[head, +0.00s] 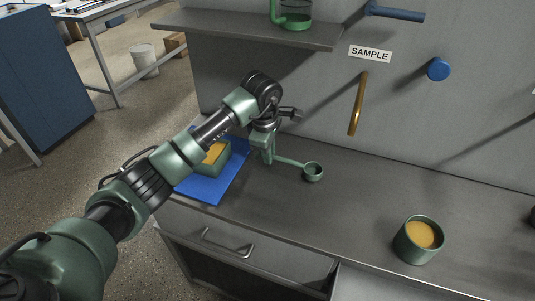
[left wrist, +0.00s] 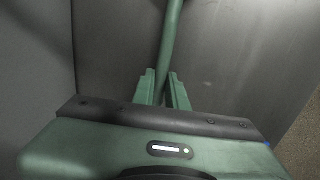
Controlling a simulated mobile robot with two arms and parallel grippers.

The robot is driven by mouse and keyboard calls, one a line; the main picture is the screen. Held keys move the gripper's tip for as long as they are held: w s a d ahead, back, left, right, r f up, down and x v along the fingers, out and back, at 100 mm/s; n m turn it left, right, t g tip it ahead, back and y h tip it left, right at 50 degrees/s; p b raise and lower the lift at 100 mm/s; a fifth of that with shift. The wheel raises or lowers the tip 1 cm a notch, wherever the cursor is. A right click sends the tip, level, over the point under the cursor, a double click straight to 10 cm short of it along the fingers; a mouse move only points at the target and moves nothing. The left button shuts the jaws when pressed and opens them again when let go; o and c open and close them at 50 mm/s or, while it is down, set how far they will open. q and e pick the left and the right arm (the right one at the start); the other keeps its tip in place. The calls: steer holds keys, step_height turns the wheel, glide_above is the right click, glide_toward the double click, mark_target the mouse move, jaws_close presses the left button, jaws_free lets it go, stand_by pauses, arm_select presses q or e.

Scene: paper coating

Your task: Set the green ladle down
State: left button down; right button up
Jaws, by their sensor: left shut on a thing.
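The green ladle (head: 313,172) is low over the grey counter, left of the middle in the head view. Its cup is at the right end of a thin handle. I cannot tell whether the cup touches the counter. My left gripper (head: 268,158) points down and is shut on the handle's left end. In the left wrist view the ladle's handle (left wrist: 171,35) runs up from between the fingers of my left gripper (left wrist: 164,82). My right gripper is not in view.
A green cup of orange-yellow stuff (head: 405,250) stands at the counter's right. A green tray (head: 212,170) with yellow content lies on a blue mat (head: 205,192), partly behind my left arm. A shelf (head: 240,33) overhangs the back. The middle counter (head: 350,205) is clear.

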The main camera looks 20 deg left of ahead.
arm_select(q)
steer(key=shift+s+f, duration=0.1)
steer(key=shift+f, duration=0.05)
steer(key=c, duration=1.4)
jaws_free()
steer(key=shift+c, duration=0.2)
step_height(320, 180, up, 12)
steer(key=s+p, duration=0.2)
steer(key=p, duration=0.6)
steer(key=shift+s, duration=0.15)
